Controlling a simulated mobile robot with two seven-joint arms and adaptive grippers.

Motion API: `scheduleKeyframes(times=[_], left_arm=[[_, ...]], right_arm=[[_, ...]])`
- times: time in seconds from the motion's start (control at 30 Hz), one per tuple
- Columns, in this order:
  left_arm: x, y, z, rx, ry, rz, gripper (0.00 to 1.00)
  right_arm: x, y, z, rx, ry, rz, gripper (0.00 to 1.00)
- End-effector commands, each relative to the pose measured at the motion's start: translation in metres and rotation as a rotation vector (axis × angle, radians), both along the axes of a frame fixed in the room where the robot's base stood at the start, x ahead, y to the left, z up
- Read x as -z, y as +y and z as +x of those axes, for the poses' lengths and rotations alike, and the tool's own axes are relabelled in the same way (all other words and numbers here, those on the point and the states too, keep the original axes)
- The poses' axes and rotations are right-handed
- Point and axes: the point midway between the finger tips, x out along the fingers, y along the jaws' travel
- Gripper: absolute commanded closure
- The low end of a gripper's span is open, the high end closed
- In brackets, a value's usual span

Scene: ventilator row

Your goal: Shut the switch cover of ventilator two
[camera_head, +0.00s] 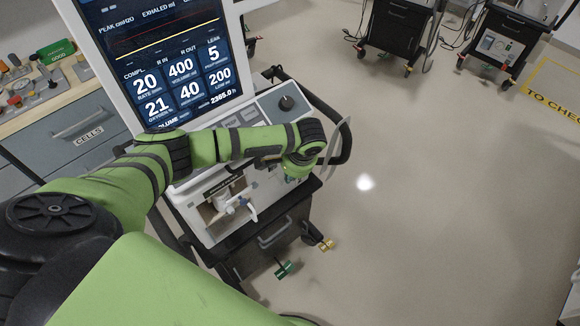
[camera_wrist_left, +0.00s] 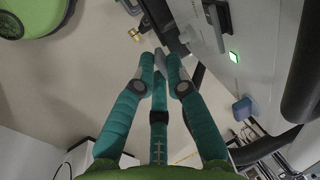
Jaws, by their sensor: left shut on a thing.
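A white ventilator (camera_head: 215,226) with a large lit screen (camera_head: 165,60) stands in the head view; I see no number on it. A green-lit switch (camera_wrist_left: 234,57) shows on the pale panel to the right, apart from the fingers. My right gripper is not in view.
A black handle rail (camera_head: 345,150) curves along the ventilator's right side. A drawer cabinet (camera_head: 60,130) marked CELLS, with parts on top, stands at left. Two dark carts (camera_head: 398,30) (camera_head: 503,40) stand at the back right. The floor right of the ventilator is clear.

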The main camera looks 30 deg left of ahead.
Motion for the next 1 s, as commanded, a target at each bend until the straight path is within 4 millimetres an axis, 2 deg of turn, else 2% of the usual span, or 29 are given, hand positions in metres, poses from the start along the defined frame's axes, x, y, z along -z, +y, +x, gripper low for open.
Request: scheduleKeyframes(times=[0.03,0.2,0.47,0.67,1.0], left_arm=[[0.001,-0.004,-0.002,0.004,-0.012,0.035,1.00],[0.015,-0.006,-0.003,0.003,-0.073,0.184,1.00],[0.038,-0.005,-0.002,0.001,-0.165,0.413,1.00],[0.054,-0.002,-0.001,0.001,-0.235,0.591,1.00],[0.077,0.010,0.003,0.001,-0.355,0.887,1.00]], right_arm=[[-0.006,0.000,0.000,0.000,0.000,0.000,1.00],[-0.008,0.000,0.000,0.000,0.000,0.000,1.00],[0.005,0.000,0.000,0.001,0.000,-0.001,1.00],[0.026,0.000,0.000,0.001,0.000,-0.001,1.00],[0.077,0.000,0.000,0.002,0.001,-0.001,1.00]])
